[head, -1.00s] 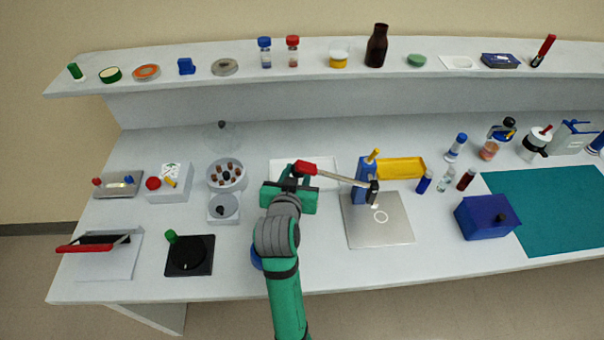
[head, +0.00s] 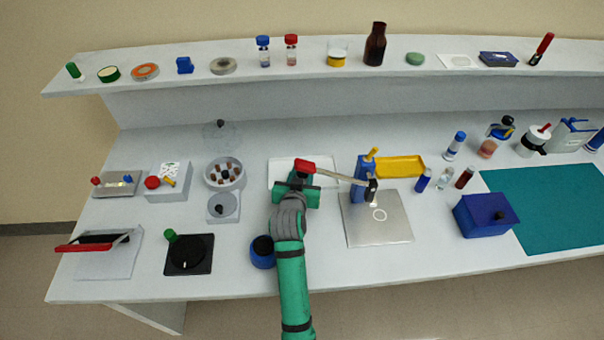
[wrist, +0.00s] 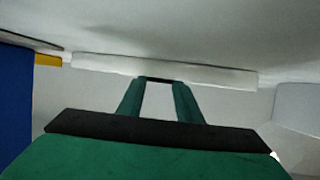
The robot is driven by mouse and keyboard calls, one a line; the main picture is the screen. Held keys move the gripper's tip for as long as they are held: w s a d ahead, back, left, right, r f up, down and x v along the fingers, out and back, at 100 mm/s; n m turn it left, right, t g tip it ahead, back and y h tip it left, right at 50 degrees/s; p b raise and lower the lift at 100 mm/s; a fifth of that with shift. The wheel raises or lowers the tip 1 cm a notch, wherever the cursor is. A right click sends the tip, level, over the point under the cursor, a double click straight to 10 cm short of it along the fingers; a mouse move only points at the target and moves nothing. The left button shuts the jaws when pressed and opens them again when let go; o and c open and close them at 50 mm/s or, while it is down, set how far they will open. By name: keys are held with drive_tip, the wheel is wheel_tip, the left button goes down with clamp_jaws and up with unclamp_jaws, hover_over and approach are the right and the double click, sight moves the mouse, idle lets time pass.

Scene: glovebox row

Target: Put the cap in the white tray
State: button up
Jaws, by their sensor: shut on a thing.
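The white tray (head: 328,166) lies flat on the bench behind my gripper, its left front part hidden by the gripper and a red handle. In the wrist view its long white wall (wrist: 210,75) runs across just ahead of the fingertips. My gripper (wrist: 158,81) has its two green fingers a little apart, with a thin dark piece showing between the tips. I take this to be the cap (wrist: 158,79), held and mostly hidden. In the head view my gripper (head: 298,182) is at the tray's front left, and the cap cannot be made out there.
A blue stand (head: 363,180) with a long red-ended lever (head: 306,167) reaches over the tray's front beside my gripper. A silver plate (head: 376,222) lies to the right, a yellow tray (head: 400,167) behind it. A blue round pot (head: 263,254) stands left of my arm.

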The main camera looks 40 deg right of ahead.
drive_tip(key=shift+f, duration=0.1)
drive_tip(key=o, duration=1)
drive_tip(key=shift+s+a+r, duration=0.1)
drive_tip(key=shift+a+r, duration=0.05)
drive_tip(key=shift+r, duration=0.1)
drive_tip(key=v, duration=1.1)
drive_tip(key=shift+s+a+r, duration=0.1)
drive_tip(key=shift+s+a, duration=0.15)
